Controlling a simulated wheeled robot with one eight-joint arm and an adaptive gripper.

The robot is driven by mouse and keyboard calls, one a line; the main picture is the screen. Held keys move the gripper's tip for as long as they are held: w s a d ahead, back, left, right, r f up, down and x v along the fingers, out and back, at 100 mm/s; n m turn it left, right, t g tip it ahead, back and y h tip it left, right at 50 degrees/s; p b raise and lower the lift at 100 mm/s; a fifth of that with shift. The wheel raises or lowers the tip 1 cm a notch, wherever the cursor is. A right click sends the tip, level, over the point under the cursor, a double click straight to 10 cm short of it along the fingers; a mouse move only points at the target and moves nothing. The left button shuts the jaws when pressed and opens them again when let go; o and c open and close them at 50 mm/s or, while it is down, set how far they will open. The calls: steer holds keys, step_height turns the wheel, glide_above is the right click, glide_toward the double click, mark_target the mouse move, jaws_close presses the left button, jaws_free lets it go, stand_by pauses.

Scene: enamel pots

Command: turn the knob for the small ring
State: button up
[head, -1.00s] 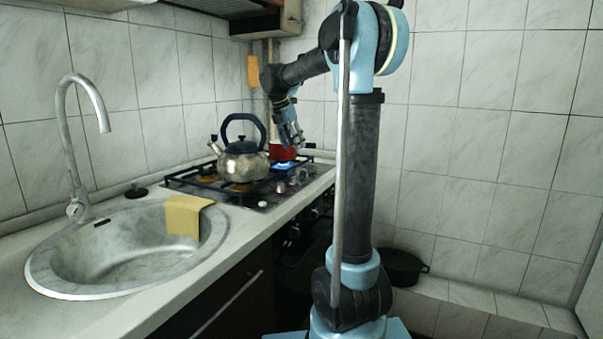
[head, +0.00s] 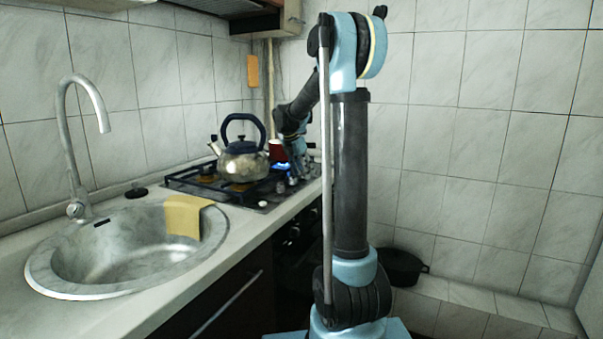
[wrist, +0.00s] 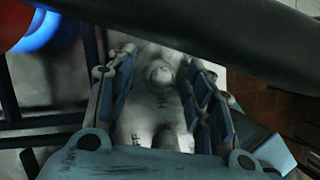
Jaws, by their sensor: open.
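My gripper (head: 296,172) points down over the right end of the gas hob (head: 232,198), by its knobs. In the wrist view my gripper (wrist: 158,68) is open, its two blue-padded fingers on either side of a round pale knob (wrist: 160,74). The knob shows in the gap; whether the fingers touch it I cannot tell. Another rounded grey shape, maybe a second knob, shows lower down between the finger bases. Small dark marks are on the panel. Which knob serves the small ring I cannot tell.
A blue flame (head: 284,166) burns by a red pot (head: 277,150), partly behind my gripper; the flame (wrist: 42,30) is at upper left in the wrist view. A kettle (head: 240,162) stands on the hob. A sink (head: 130,248) with a yellow cloth (head: 184,216) lies left.

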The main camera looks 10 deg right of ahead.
steer(key=c, duration=1)
steer(key=shift+m, duration=0.3)
steer(key=shift+c, duration=0.2)
steer(key=m, duration=0.2)
steer(key=m+g, duration=0.1)
steer(key=m, duration=0.1)
steer(key=shift+w+a+g+h, duration=0.1)
steer(key=shift+w+g+h, duration=0.1)
steer(key=shift+g+h, duration=0.15)
steer(key=shift+w+m+g, duration=0.15)
steer(key=shift+m+g, duration=0.6)
steer(key=shift+m, duration=1.65)
steer(key=shift+r, duration=0.1)
